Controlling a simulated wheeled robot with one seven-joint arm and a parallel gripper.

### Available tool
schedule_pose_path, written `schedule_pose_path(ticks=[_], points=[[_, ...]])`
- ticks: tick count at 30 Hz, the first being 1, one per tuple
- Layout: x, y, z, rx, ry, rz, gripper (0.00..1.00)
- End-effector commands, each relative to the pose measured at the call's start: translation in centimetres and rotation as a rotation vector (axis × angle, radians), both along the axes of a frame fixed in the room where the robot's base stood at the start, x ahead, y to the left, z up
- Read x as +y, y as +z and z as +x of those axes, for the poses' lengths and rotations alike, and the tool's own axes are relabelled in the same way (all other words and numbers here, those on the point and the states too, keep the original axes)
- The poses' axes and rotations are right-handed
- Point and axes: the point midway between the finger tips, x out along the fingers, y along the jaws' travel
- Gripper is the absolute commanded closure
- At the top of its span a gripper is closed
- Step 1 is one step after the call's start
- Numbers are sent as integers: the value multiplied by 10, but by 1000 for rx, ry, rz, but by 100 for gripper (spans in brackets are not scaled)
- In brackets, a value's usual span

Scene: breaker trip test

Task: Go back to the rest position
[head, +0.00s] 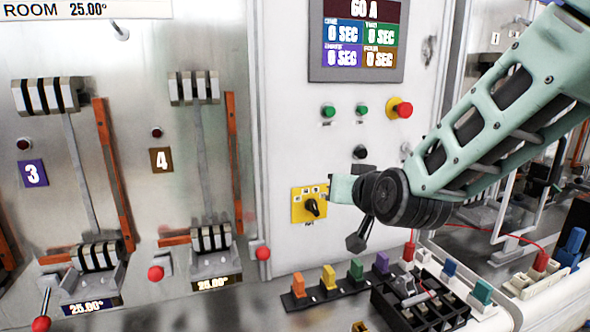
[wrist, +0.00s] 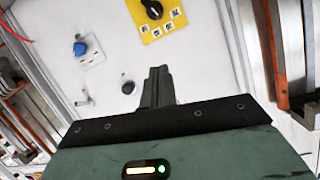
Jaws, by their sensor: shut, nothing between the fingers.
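My gripper (head: 358,242) hangs at the end of my pale green arm, in front of the white control panel (head: 295,130). Its fingers point down and are shut with nothing between them. In the wrist view the shut fingers (wrist: 157,88) stand out against the white panel. In the head view the gripper is just right of a yellow plate with a black rotary knob (head: 312,207); the yellow plate also shows at the top of the wrist view (wrist: 155,18). I cannot tell the exact gap between the fingers and the panel.
Two breaker bays, numbered 3 (head: 33,173) and 4 (head: 161,160), stand at left. A display (head: 357,40), green buttons and a red button (head: 404,109) are on the panel.

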Motion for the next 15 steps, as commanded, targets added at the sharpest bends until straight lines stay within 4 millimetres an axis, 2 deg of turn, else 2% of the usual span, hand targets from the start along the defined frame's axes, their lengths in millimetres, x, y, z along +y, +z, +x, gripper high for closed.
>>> schedule_pose_path(ticks=[1,3,5,7,9,12,15], points=[[12,-17,-25,98,69,-21,100],[25,-41,-63,240,165,-66,100],[32,-59,-99,358,245,-114,100],[34,-79,-143,494,330,-184,100],[28,-96,-188,624,406,-267,100],[11,-114,-245,787,490,-392,100],[-9,-124,-288,914,540,-503,100]])
